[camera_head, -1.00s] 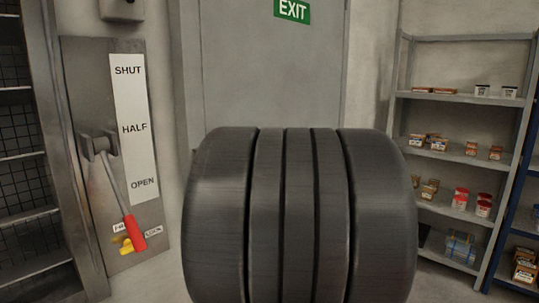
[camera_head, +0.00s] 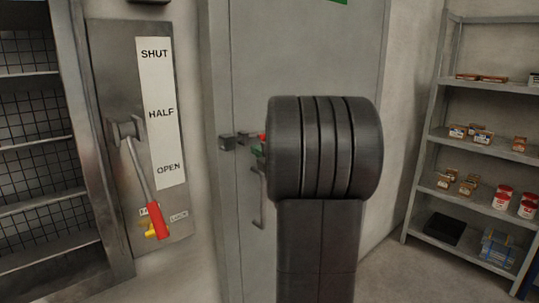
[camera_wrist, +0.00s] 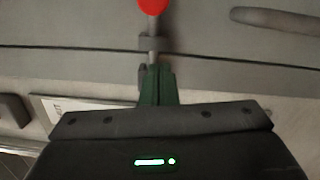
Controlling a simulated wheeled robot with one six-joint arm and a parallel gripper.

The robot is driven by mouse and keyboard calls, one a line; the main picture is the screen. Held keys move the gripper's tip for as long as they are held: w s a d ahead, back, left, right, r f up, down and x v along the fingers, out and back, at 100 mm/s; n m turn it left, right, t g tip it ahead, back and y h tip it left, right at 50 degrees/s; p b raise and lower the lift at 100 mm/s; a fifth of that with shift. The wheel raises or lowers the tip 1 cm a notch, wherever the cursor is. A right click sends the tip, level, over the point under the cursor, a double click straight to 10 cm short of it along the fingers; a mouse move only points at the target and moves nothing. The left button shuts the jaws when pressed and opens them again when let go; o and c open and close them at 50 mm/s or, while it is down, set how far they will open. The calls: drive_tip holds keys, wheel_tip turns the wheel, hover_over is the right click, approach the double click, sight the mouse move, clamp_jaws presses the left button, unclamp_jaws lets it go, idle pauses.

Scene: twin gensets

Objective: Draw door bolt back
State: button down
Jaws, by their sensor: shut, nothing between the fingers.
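The door bolt (camera_wrist: 152,26) is a thin grey rod with a red knob (camera_wrist: 152,5) at the top of the wrist view. It runs through a bracket (camera_wrist: 155,44) on the grey door (camera_head: 290,60). In the head view the red knob (camera_head: 262,136) shows just left of my arm, with grey bolt blocks (camera_head: 228,142) to its left. My gripper (camera_wrist: 155,70) has green fingers, shut and empty, with tips close to the rod below the bracket. I cannot tell whether they touch it. My arm hides part of the bolt in the head view.
A door handle (camera_head: 259,205) stands below the bolt and shows in the wrist view (camera_wrist: 275,19). A lever panel (camera_head: 115,75) marked SHUT, HALF, OPEN is left of the door; its red-handled lever (camera_head: 158,218) points down. Shelves (camera_head: 450,150) with boxes and tins stand right.

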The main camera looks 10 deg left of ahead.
drive_tip(key=w, duration=0.1)
drive_tip(key=w+p, duration=0.1)
drive_tip(key=w, duration=0.1)
drive_tip(key=w+d, duration=0.1)
drive_tip(key=shift+w+r, duration=0.2)
drive_tip(key=shift+r, duration=0.1)
drive_tip(key=shift+w+d+r, duration=0.1)
drive_tip(key=shift+w+d, duration=0.8)
drive_tip(key=shift+w, duration=0.25)
